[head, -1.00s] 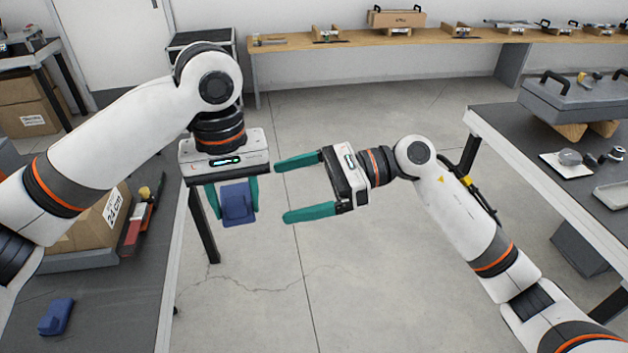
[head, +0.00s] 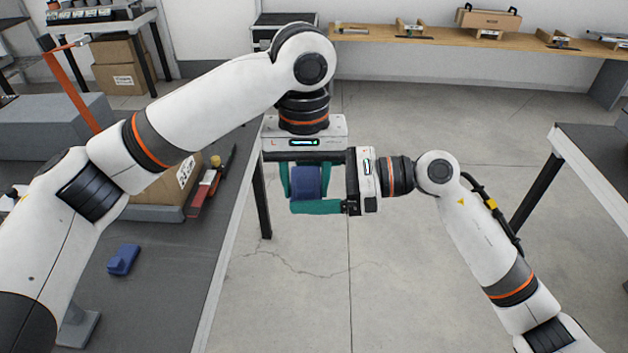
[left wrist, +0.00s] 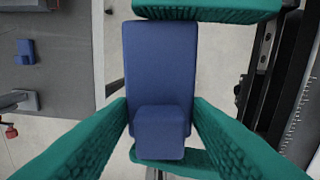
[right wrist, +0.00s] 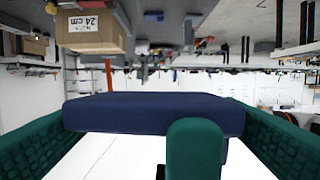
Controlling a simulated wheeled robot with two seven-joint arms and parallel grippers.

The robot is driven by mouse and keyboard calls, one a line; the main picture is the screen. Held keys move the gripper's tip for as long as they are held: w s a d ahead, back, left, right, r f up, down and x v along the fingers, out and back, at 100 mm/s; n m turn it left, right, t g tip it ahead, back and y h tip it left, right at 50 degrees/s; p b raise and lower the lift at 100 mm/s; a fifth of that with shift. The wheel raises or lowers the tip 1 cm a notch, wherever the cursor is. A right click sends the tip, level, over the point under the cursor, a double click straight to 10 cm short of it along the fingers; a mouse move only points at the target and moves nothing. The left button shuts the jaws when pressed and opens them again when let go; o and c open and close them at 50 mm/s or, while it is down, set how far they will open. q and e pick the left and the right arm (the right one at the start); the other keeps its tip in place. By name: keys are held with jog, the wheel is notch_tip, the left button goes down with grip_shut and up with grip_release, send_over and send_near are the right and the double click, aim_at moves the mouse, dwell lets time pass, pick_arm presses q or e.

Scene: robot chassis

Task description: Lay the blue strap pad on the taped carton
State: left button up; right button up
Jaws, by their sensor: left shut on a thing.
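A blue strap pad (head: 308,183) hangs in my left gripper (head: 305,180), whose green fingers are shut on its sides over the floor gap. The left wrist view shows the pad (left wrist: 160,70) with a raised block at one end. My right gripper (head: 325,182) is open around the same pad, one finger near each end; whether they touch it is unclear. The right wrist view shows the pad (right wrist: 150,113) across the opening. A carton (head: 165,187) with a white label stands on the left bench, partly hidden behind my left arm; it also shows upside down in the right wrist view (right wrist: 90,40).
A second blue pad (head: 123,260) lies on the left bench (head: 165,290). A red and black tool (head: 205,190) lies beside the carton. A dark-topped table (head: 600,150) stands at right, a wooden bench (head: 460,45) at the back. Open floor lies between.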

jog(key=c, duration=0.5)
pick_arm(q)
jog(key=o, duration=1)
pick_arm(e)
jog(key=shift+c, duration=0.5)
pick_arm(q)
jog(key=shift+o, duration=0.2)
jog(key=shift+r, duration=0.1)
